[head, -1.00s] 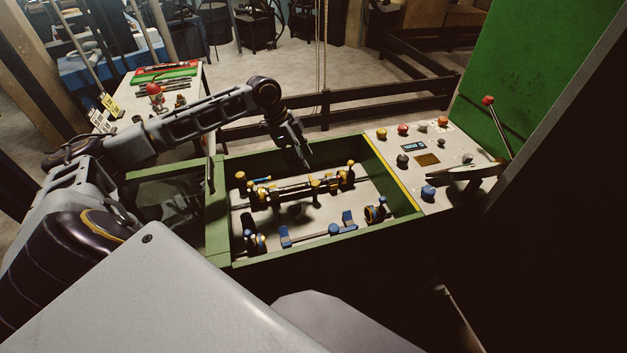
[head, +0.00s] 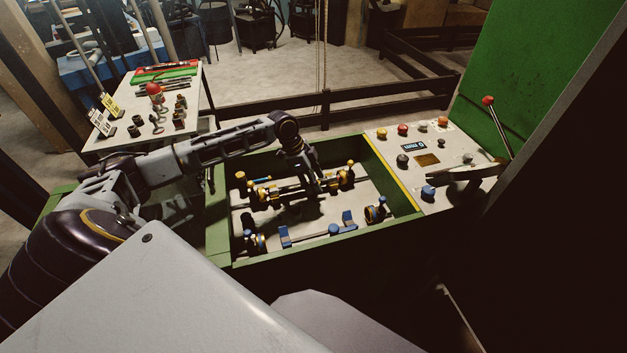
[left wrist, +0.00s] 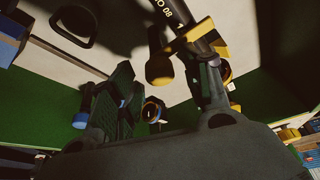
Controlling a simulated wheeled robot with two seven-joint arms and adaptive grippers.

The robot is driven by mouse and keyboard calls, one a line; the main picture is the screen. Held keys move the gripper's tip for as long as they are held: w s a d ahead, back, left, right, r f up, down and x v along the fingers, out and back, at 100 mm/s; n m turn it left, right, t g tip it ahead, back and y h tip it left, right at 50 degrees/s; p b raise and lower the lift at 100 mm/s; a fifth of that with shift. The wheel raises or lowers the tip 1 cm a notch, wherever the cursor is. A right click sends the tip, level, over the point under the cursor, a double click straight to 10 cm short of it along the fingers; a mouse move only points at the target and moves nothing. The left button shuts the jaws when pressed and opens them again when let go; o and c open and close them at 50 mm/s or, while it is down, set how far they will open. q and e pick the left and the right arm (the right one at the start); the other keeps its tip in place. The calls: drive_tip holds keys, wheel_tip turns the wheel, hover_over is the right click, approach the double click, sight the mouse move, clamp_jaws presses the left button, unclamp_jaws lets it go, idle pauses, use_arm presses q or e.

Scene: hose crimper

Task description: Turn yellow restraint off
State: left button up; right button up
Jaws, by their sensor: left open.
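Inside the open green-walled bay in the head view, a horizontal rod assembly carries yellow restraint parts, with yellow knobs at its left (head: 240,176) and right (head: 345,173) ends. My left gripper (head: 318,187) reaches down over the middle-right of this assembly. In the left wrist view my left gripper (left wrist: 168,88) is open, its two dark fingers apart. A yellow-marked dark rod and a yellow restraint handle with a round knob (left wrist: 160,68) show between and beyond the fingers. I cannot tell whether a finger touches it.
Blue-knobbed parts (head: 347,219) sit at the bay's front. A control panel (head: 427,160) with coloured knobs and a red-tipped lever (head: 488,101) stands right. A side table (head: 105,146) with small parts stands left. Green bay walls (head: 385,170) surround the gripper.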

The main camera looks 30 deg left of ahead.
use_arm(q)
drive_tip(key=shift+c, duration=0.3)
clamp_jaws()
